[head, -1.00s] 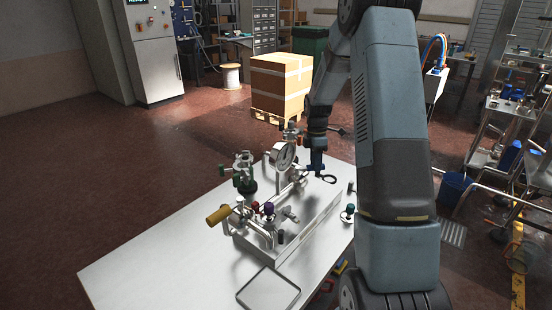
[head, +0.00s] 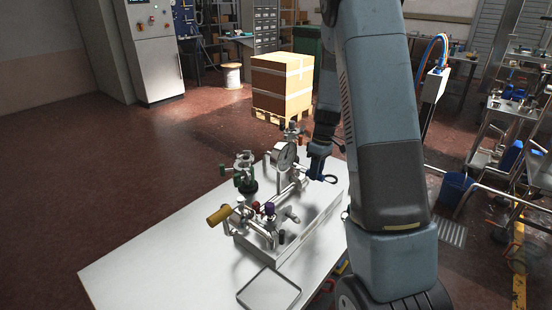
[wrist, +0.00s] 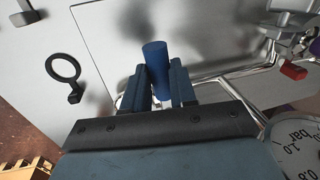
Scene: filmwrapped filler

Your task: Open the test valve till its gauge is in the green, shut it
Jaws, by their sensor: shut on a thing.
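The blue cylindrical handle (wrist: 156,58) stands between the two fingers of my gripper (wrist: 160,84) in the wrist view, and the fingers are shut on it. In the head view my gripper (head: 317,172) is at the far right part of the rig, just right of the gauge. The round gauge (head: 284,157) faces the front there. Part of its dial (wrist: 296,148) shows at the lower right of the wrist view, marked "bar". Its needle and green zone cannot be made out. The valve body under the handle is mostly hidden.
A dark ring on a stand (wrist: 64,68) is close left of my gripper. The rig's metal tray (head: 305,236) holds pipes, a yellow handle (head: 219,215), a purple knob (head: 270,208) and a green-based fitting (head: 247,184). The table's left part is bare.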

